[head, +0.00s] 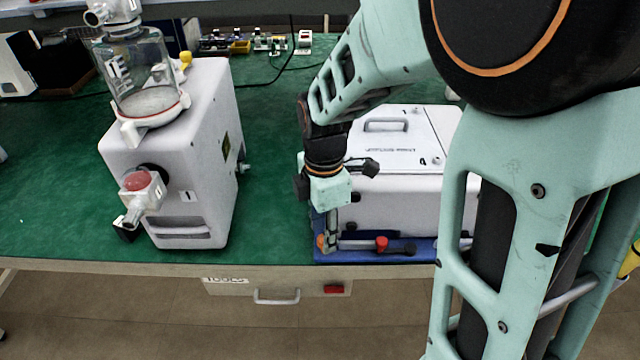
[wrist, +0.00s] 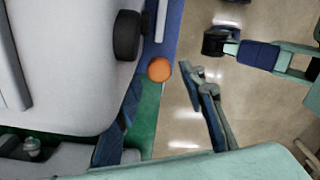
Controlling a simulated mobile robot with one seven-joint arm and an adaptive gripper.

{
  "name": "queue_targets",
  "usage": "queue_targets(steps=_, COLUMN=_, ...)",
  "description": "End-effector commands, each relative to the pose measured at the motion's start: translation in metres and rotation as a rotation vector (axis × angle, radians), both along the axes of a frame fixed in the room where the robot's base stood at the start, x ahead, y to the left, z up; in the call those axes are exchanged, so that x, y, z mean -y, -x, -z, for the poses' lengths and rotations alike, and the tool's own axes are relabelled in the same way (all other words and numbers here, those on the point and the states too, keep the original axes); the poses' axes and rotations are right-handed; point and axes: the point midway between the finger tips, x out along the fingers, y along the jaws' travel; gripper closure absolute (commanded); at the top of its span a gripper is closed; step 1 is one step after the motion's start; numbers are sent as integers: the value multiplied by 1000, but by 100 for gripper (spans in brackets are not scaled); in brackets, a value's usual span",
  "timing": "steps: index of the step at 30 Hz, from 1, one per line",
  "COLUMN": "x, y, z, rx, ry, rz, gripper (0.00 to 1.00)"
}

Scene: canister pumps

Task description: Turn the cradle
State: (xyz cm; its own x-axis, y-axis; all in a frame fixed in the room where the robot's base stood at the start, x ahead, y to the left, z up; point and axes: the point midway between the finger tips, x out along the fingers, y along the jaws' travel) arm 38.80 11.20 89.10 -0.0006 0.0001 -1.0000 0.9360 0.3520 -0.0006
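The blue cradle (head: 420,256) lies along the front edge of the green bench, under a white lidded box (head: 400,210). An orange knob (head: 320,241) sits at its front left corner; the knob (wrist: 159,69) also shows in the wrist view, beside the cradle's blue edge (wrist: 168,38). My gripper (head: 328,245) points down at this corner. In the wrist view its fingers (wrist: 160,85) are spread apart, with the orange knob between or just beyond the tips. I see nothing held. Whether a finger touches the knob, I cannot tell.
A red knob (head: 381,243) and a black knob (head: 408,248) sit along the cradle's front. A white pump with a glass canister (head: 148,78) stands to the left. Bare green bench (head: 268,165) lies between. A drawer handle (head: 277,298) sits below the bench edge.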

Motion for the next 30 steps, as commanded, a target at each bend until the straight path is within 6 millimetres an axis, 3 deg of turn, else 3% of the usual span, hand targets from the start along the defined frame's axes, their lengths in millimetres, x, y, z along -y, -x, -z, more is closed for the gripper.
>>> queue_targets(steps=6, x=0, y=0, z=24, rx=-1, ry=0, rz=1, gripper=62)
queue_targets(steps=16, x=0, y=0, z=27, rx=1, ry=0, rz=1, gripper=62)
queue_targets(steps=26, x=0, y=0, z=27, rx=0, ry=0, rz=1, gripper=98)
queue_targets(steps=30, x=0, y=0, z=27, rx=0, ry=0, rz=2, gripper=100)
